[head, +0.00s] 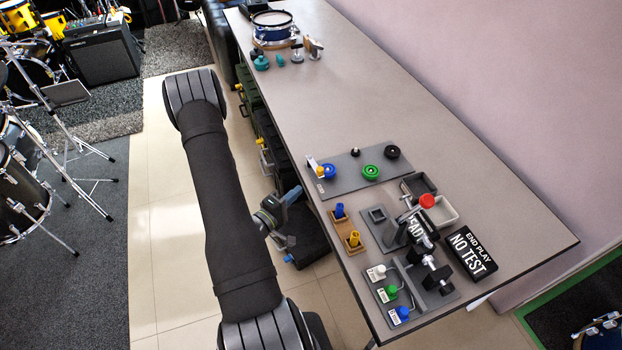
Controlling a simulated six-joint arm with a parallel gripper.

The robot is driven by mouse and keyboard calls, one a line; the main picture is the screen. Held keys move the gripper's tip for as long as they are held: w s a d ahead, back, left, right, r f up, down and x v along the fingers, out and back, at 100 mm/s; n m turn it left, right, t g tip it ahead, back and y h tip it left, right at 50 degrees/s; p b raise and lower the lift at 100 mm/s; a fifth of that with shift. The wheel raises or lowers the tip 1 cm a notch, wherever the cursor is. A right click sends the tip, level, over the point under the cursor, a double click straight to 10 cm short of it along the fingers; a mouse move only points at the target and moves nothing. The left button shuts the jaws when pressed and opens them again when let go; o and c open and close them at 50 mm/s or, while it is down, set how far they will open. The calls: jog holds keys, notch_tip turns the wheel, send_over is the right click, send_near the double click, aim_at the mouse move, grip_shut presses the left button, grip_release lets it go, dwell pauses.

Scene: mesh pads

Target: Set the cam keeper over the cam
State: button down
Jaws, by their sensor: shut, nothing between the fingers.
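I cannot tell for certain which small part is the cam or the cam keeper. A grey fixture plate (411,305) near the table's front end carries a row of black blocky parts (435,274) and white, green and blue knobs (402,313) with bent wires and tags. What looks like my gripper (291,196) is off the table's left edge, partly hidden behind my dark arm. It appears shut and empty, apart from all the parts.
A grey board (335,187) holds blue, green and black round parts. A tan tray (356,249) holds blue and yellow pegs. Two small bins (440,212) and a black "END PLAY NO TEST" sign (469,252) stand right. A drum (272,29) stands far back; mid-table is clear.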

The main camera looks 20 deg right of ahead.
jog(key=x, duration=0.7)
jog(key=shift+w+d, duration=0.15)
jog(key=shift+d, duration=0.15)
jog(key=shift+d, duration=0.1)
jog(key=shift+s+d, duration=0.15)
jog(key=shift+d, duration=0.95)
jog(key=shift+s+d, duration=0.1)
jog(key=shift+d, duration=1.05)
jog(key=s+a, duration=0.8)
jog(key=s, duration=0.3)
jog(key=m+g+h, duration=0.2)
jog(key=m+g, duration=0.3)
jog(key=g, duration=0.3)
send_near(316, 173)
jog(key=d, duration=0.6)
jog(key=d+r, duration=0.1)
jog(key=d, duration=0.3)
jog(key=shift+w+r, duration=0.1)
jog(key=shift+w, duration=0.1)
